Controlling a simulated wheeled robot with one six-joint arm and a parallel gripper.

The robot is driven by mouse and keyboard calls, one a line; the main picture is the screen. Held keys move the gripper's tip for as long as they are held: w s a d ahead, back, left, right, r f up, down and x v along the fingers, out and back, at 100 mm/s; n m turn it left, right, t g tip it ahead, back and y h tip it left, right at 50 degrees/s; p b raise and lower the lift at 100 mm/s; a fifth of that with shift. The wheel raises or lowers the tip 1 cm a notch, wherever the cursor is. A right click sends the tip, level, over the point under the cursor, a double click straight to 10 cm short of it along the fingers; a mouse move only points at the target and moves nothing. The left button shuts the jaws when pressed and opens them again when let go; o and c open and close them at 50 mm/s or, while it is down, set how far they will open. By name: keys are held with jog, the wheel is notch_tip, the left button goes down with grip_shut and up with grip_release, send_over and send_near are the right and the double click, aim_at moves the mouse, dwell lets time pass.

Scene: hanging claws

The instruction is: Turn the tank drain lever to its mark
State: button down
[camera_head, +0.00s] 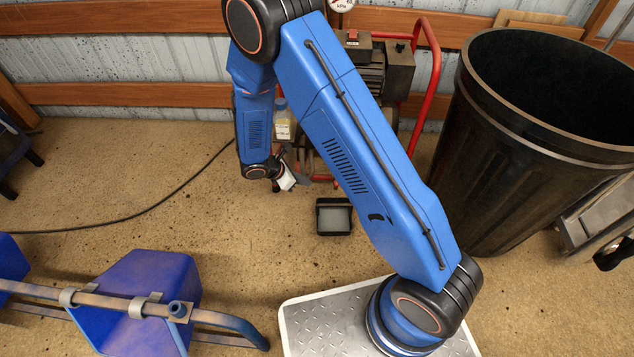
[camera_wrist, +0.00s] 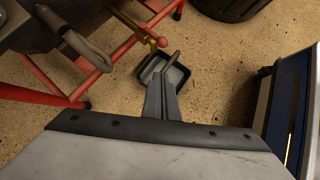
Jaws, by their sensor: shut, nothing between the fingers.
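In the wrist view my gripper (camera_wrist: 162,90) is shut and empty, its two dark fingers together over the black tray on the floor. A brass fitting (camera_wrist: 148,33) comes down from the machine above, with a small red-ended piece (camera_wrist: 162,42) that may be the drain lever. A short dark bar (camera_wrist: 172,62) shows just beyond the fingertips; I cannot tell what it is, or whether the fingers touch it. No mark can be made out. In the head view my gripper (camera_head: 302,180) hangs low before the compressor (camera_head: 372,70), and the lever cannot be made out.
The black tray (camera_head: 334,217) lies on the floor below the machine. A red tube frame (camera_head: 435,80) surrounds the compressor; a bottle (camera_head: 283,125) stands beside my forearm. Floor at left is mostly clear.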

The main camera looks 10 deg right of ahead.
aim_at(336, 178)
jog(key=d+r+x, duration=0.1)
jog(key=d+x, duration=0.1)
jog(key=x, duration=1)
jog(key=shift+w+d, duration=0.2)
jog(key=shift+w, duration=0.1)
jog(key=shift+s+r, duration=0.1)
